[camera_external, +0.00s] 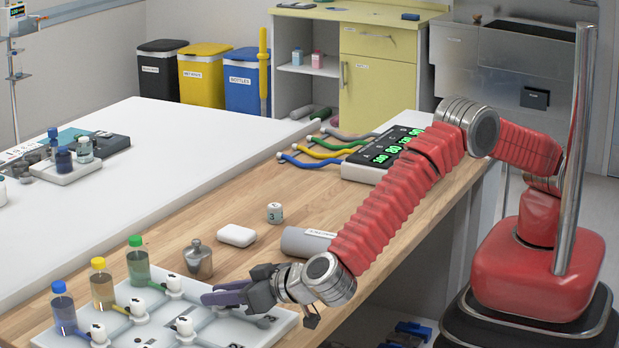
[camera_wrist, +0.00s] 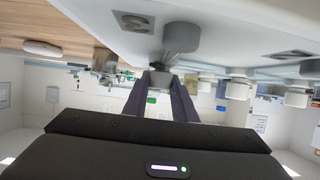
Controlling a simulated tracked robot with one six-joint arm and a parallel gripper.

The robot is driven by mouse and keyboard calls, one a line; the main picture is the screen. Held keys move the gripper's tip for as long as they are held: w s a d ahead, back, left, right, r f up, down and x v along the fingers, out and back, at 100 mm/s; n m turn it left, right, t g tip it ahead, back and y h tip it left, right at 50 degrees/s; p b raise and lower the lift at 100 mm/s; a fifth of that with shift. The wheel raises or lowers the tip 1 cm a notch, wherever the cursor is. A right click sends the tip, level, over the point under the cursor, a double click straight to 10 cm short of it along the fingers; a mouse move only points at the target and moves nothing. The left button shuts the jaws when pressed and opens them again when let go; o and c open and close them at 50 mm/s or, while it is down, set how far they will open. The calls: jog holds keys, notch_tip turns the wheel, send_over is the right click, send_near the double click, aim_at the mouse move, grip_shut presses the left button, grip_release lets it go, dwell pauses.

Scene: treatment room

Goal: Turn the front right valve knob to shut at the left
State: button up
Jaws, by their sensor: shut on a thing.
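A white valve panel (camera_external: 255,333) lies on the bench at the lower left. White valve knobs with dark arrows stand on it, among them a back right knob (camera_external: 173,284) and a front middle knob (camera_external: 184,326). My gripper (camera_external: 207,298) reaches low over the panel's right end and is shut on the front right valve knob. That knob is mostly hidden by the fingers in the external view. In the wrist view the two dark fingers (camera_wrist: 160,84) close around a small grey piece at their tips. The knob's arrow cannot be read.
Blue, yellow and green-capped bottles (camera_external: 138,262) stand along the panel's back. A metal jar (camera_external: 198,260), a white soap-like block (camera_external: 236,236) and a grey cylinder (camera_external: 306,242) sit behind my gripper. In the wrist view a grey fitting (camera_wrist: 180,38) is close to the fingers.

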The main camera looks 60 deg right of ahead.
jog(key=shift+m+h, duration=0.6)
jog(key=shift+h, duration=0.1)
jog(key=shift+w+r+m+g+h, duration=0.15)
jog(key=shift+m+g+h, duration=0.15)
jog(key=shift+m+h, duration=1.3)
jog(key=o, duration=1)
jog(key=shift+o, duration=0.2)
jog(key=v, duration=1.4)
